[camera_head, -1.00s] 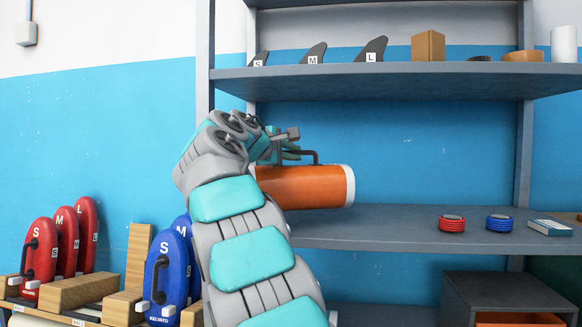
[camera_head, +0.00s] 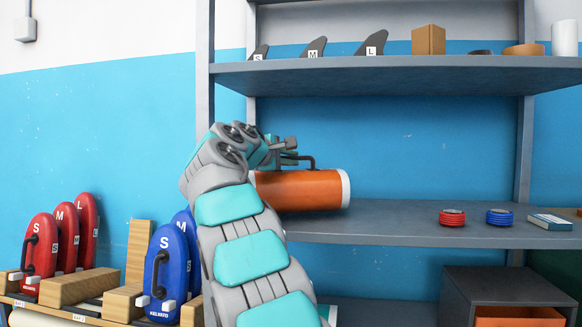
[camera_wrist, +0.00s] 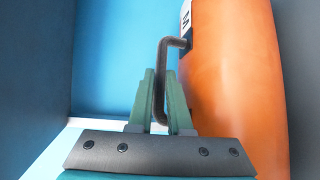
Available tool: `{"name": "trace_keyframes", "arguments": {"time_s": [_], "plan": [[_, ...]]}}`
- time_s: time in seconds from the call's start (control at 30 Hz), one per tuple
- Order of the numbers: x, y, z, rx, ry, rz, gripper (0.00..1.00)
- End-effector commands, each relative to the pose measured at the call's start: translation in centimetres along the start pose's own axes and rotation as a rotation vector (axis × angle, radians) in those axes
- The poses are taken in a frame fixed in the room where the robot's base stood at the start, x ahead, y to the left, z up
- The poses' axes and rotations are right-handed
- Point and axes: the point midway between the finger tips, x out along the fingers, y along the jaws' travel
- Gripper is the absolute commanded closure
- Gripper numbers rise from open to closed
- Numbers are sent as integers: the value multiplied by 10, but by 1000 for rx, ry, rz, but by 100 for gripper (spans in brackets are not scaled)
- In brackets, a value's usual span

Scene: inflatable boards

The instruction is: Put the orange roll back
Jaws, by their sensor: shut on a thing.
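In the wrist view the roll (camera_wrist: 235,80) fills the right side, with part of a white label with dark marks near the top. My gripper (camera_wrist: 161,100) is shut on the roll's dark handle (camera_wrist: 162,70). In the head view my gripper (camera_head: 290,153) is above the roll, and my arm hides its left end.
A red ring stack (camera_head: 452,217), a blue ring stack (camera_head: 499,217) and a book (camera_head: 550,222) lie at the shelf's right. The upper shelf (camera_head: 400,72) holds fins and blocks. A grey upright (camera_head: 204,80) stands left of the roll. Red boards (camera_head: 40,245) and blue boards (camera_head: 166,268) stand lower left.

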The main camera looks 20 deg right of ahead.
Motion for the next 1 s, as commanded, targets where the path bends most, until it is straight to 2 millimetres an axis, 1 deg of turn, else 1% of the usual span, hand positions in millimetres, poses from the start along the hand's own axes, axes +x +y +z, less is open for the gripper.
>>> {"name": "trace_keyframes", "arguments": {"time_s": [0.03,0.1,0.37,0.5,0.53,0.77,1.0], "plan": [[1,-6,0,-2,-1,0,100],[1,-8,-1,-2,-1,0,100],[1,-8,-1,0,-1,0,100],[2,-11,-1,0,-1,0,100],[2,-11,-2,1,0,-1,80],[2,-11,-2,0,0,-1,54],[2,-11,-2,0,0,-2,53]]}}
